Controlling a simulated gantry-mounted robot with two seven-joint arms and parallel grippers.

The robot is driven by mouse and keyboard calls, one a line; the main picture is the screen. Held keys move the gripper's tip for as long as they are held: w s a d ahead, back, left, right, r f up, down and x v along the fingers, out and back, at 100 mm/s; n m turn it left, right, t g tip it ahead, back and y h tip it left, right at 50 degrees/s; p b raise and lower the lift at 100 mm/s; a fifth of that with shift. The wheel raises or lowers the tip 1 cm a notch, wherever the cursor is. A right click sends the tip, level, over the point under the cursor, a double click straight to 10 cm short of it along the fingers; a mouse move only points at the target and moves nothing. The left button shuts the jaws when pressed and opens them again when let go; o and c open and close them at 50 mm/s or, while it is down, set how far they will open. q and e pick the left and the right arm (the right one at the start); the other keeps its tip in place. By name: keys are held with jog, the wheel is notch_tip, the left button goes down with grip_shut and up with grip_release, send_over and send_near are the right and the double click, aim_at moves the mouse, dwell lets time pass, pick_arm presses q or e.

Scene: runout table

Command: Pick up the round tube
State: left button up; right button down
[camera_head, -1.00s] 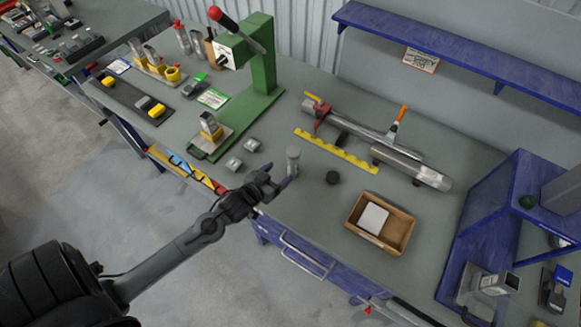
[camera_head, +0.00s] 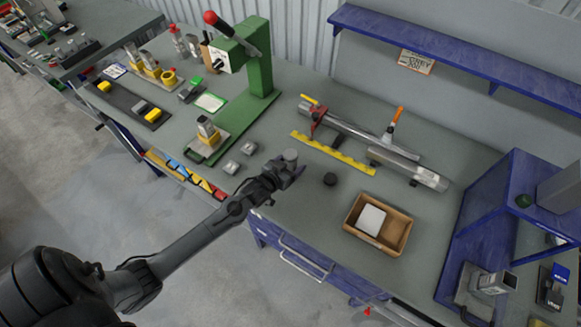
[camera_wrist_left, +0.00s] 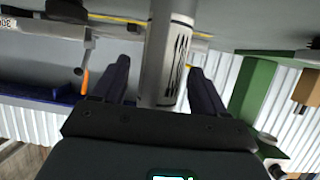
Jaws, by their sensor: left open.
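The round tube (camera_head: 290,155) is a grey upright cylinder standing on the table near its front edge. In the head view my left gripper (camera_head: 287,172) is at the tube and hides its lower part. In the left wrist view the tube (camera_wrist_left: 166,50) is a pale metal cylinder with dark markings, standing between the two dark fingers of my left gripper (camera_wrist_left: 158,88). The fingers are open, with a visible gap on each side of the tube. My right gripper is not in view.
A brown box (camera_head: 351,213) lies further right. A yellow strip (camera_head: 333,153) and a clamped pipe fixture (camera_head: 355,130) lie behind. A green press (camera_head: 262,75) and two small grey blocks (camera_head: 248,148) are to the left.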

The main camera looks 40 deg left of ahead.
pick_arm(q)
jog(key=c, duration=1)
jog(key=shift+c, duration=0.5)
jog(key=shift+r, duration=0.15)
